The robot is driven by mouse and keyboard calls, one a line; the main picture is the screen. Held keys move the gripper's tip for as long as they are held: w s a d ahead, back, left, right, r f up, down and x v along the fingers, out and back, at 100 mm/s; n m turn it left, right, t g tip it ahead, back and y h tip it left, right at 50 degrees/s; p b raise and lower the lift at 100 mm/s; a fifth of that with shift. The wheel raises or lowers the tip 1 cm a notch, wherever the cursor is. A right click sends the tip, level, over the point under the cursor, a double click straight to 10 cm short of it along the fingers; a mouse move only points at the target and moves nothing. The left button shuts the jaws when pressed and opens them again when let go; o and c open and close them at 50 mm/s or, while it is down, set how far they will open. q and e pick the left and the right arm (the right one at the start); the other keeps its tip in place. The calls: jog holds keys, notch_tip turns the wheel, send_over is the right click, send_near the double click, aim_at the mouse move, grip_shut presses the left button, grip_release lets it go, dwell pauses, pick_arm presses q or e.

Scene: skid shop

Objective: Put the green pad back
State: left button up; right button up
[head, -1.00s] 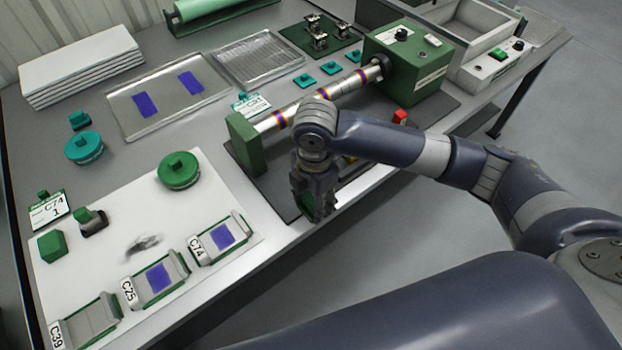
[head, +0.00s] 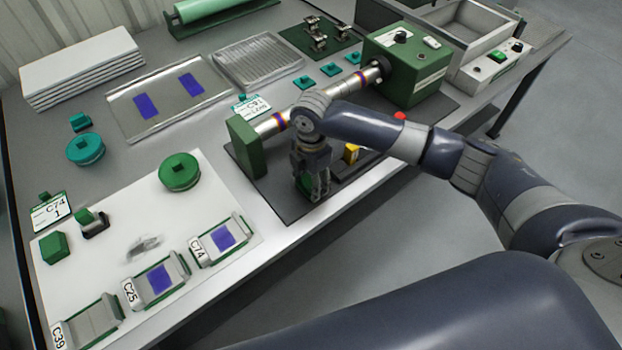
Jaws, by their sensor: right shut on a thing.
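My right gripper (head: 314,194) points down over the front of the dark base plate (head: 270,196), just in front of the roller machine. It is shut on a small green thing, which looks like the green pad; the fingers hide most of it. I cannot tell whether the pad touches the plate. The metal roller (head: 268,127) with purple and orange bands runs between a green end block (head: 246,147) and a green motor box (head: 408,66). My left gripper is not in view.
A yellow block (head: 351,153) and a red knob (head: 400,116) sit close right of my gripper. A white board (head: 110,252) at left carries labelled green holders, such as C74 (head: 222,239), and a round green piece (head: 179,172). The table's front edge is near.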

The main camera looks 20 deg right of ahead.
jog(key=o, duration=1)
jog(key=shift+f, duration=0.15)
jog(key=shift+o, duration=0.2)
notch_tip(320, 180, up, 12)
jog(key=shift+r, duration=0.25)
jog(key=shift+s, duration=0.1)
